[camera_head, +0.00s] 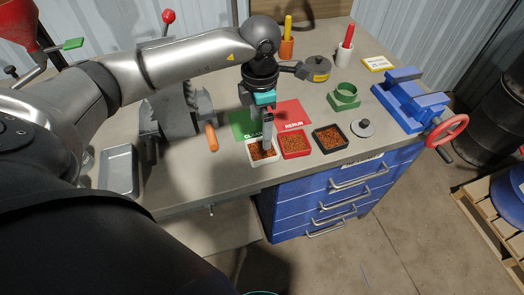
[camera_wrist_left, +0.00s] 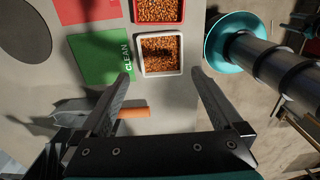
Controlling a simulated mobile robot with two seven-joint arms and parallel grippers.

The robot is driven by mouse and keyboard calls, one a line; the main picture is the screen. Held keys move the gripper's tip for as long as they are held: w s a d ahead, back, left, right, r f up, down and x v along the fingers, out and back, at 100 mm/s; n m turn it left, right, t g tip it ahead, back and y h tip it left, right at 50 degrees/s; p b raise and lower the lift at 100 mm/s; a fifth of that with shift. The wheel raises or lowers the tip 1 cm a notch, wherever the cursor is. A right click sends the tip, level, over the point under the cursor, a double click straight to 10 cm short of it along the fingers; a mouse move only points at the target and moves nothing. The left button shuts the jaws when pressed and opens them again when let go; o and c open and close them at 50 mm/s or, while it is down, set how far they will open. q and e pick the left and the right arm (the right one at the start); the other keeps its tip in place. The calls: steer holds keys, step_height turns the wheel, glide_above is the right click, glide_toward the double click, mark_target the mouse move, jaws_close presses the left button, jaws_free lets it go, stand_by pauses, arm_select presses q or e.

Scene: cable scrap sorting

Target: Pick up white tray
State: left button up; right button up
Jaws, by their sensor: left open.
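The white tray (camera_head: 263,161), filled with copper-coloured granules, sits at the bench's front edge, left end of a row of three trays. In the left wrist view the white tray (camera_wrist_left: 161,73) lies just ahead of my left gripper (camera_wrist_left: 160,76). That gripper is open, its two fingers spread wider than the tray, with nothing between them. In the head view my left gripper (camera_head: 267,145) points down over the tray and hides part of it. I cannot tell its exact height above the tray.
A red tray (camera_head: 295,154) and a black tray (camera_head: 343,148) stand to the right of the white one. Green and red mats (camera_head: 293,113) lie behind. An orange-handled tool (camera_head: 211,138) is close on the left. A blue vise (camera_head: 410,99) stands far right.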

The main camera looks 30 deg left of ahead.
mark_target(262, 150)
arm_select(q)
step_height(262, 150, down, 7)
steer(key=shift+d+f, duration=0.15)
steer(key=shift+f, duration=0.05)
steer(key=c, duration=1.1)
steer(key=shift+w, duration=0.1)
steer(key=shift+c, duration=0.2)
steer(key=shift+r, duration=0.2)
